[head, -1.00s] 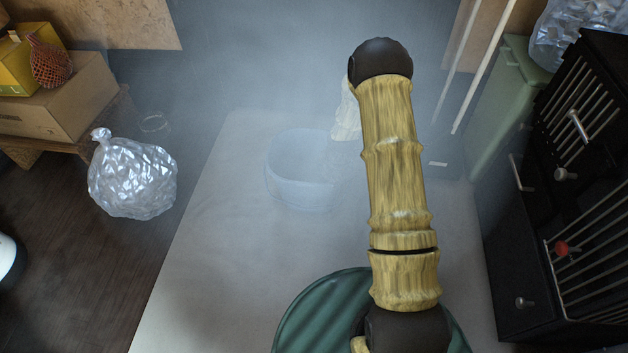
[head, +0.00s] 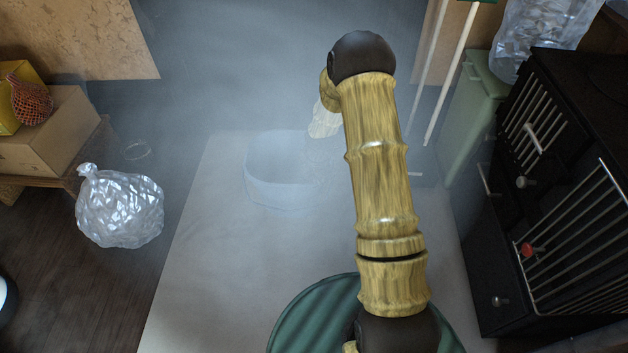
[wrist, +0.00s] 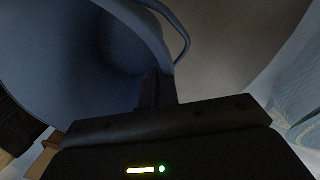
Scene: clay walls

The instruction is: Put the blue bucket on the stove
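The blue bucket (head: 275,185) looks pale and hazy in the head view, left of my forearm. In the wrist view the bucket (wrist: 60,60) fills the upper left, with its thin handle curving at the top. My gripper (wrist: 157,88) is at the bucket's wall, with a dark finger against its rim. It appears shut on that wall; the other finger is hidden. In the head view the fingertips are lost in haze. A black stove-like unit (head: 506,230) with barred fronts and knobs, apparently the stove, stands at the right, apart from the bucket.
Another clear bag (head: 120,210) lies on the left floor, near a cardboard box (head: 50,140). Haze covers the middle; the pale floor area (head: 225,280) looks clear.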

